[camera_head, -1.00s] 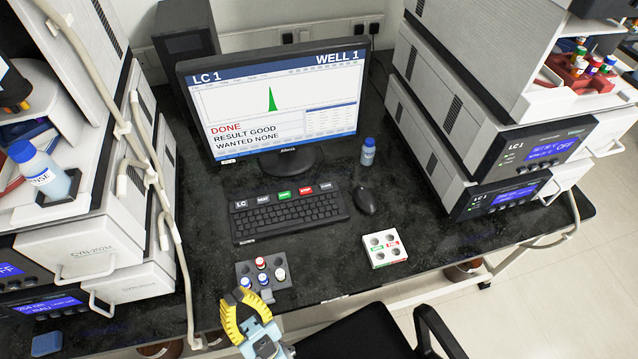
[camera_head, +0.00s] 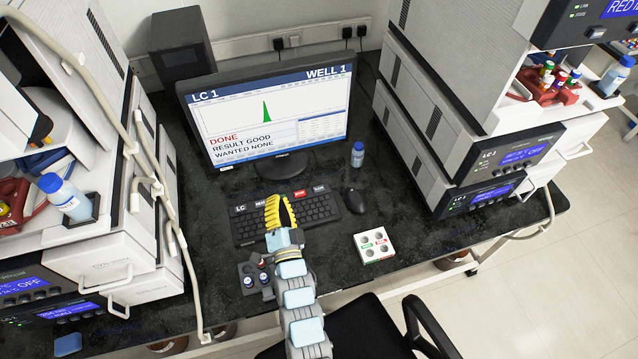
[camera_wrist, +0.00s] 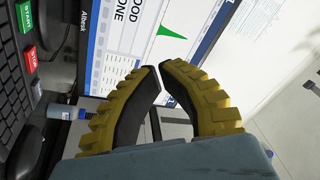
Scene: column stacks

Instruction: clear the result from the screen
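The monitor (camera_head: 275,124) reads LC 1, WELL 1, DONE, RESULT GOOD and WANTED NONE, with a green peak. Part of its screen (camera_wrist: 115,35) fills the wrist view. The keyboard (camera_head: 318,211) has a row of labelled keys on top. An LC key (camera_head: 240,209), a red STOP key (camera_head: 300,194) and a grey key (camera_head: 319,189) at the right end show. My gripper's yellow fingers meet at the tips, empty, above the keyboard.
A mouse (camera_head: 355,201) and a small blue-capped bottle (camera_head: 357,154) stand right of the keyboard. A white vial holder (camera_head: 374,245) is in front. A dark vial rack (camera_head: 246,268) is partly behind my arm. Instrument stacks flank the bench on both sides.

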